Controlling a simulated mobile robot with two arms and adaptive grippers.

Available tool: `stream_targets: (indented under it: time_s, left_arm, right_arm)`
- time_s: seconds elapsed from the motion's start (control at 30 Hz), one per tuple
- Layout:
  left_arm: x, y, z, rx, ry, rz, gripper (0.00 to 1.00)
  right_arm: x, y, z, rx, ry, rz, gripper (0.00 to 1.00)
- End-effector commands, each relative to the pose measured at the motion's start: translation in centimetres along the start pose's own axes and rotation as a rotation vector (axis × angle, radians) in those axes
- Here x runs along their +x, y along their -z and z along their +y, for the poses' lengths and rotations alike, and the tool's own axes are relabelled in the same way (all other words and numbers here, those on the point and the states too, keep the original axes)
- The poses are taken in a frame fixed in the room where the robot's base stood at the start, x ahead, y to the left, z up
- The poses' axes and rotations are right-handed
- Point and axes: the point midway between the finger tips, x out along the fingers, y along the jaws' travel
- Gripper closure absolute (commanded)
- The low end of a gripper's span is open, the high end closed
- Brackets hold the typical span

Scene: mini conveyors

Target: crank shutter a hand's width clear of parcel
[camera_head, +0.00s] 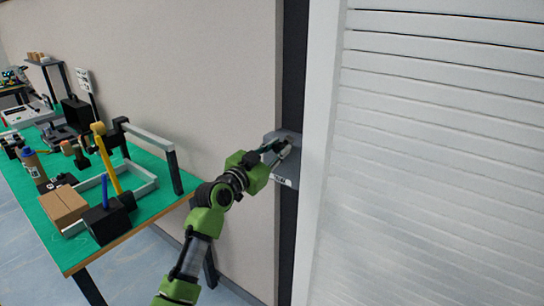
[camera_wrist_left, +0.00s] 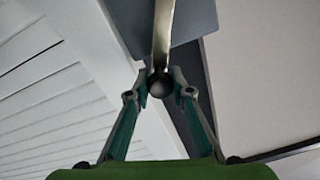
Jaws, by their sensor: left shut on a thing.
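The white slatted shutter (camera_head: 430,150) fills the right of the head view. Its lower edge is out of frame, and no parcel shows beside it. The grey crank box (camera_head: 286,180) is fixed on the dark post left of the shutter's frame. My left gripper (camera_head: 278,150) is at this box. In the left wrist view, the metal crank arm (camera_wrist_left: 163,35) ends in a dark round knob (camera_wrist_left: 160,86). The fingers of my left gripper (camera_wrist_left: 160,92) are shut on the knob from both sides. My right gripper is out of view.
A green-topped table (camera_head: 160,212) stands at the left with a cardboard box (camera_head: 64,206), a yellow lever (camera_head: 107,160), a black block (camera_head: 106,222) and a grey frame on it. A beige wall (camera_head: 190,80) is behind my left arm. Some floor is clear in front.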

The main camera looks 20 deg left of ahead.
Motion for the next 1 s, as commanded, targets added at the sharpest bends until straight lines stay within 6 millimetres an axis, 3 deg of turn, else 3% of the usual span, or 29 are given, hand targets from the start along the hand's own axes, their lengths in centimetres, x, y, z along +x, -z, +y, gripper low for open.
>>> stream_targets:
  time_s: [0.03, 0.3, 1.0]
  left_arm:
    - [-0.1, -0.7, 0.6, 0.052, -0.002, 0.001, 1.0]
    - [-0.1, -1.2, 2.6, 0.308, -0.005, 0.011, 1.0]
    - [-0.3, -4.9, 6.3, 0.954, -0.011, 0.037, 1.0]
  right_arm:
    - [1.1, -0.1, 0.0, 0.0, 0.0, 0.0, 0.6]
    - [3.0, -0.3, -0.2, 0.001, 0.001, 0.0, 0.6]
    - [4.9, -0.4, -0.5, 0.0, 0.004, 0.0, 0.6]
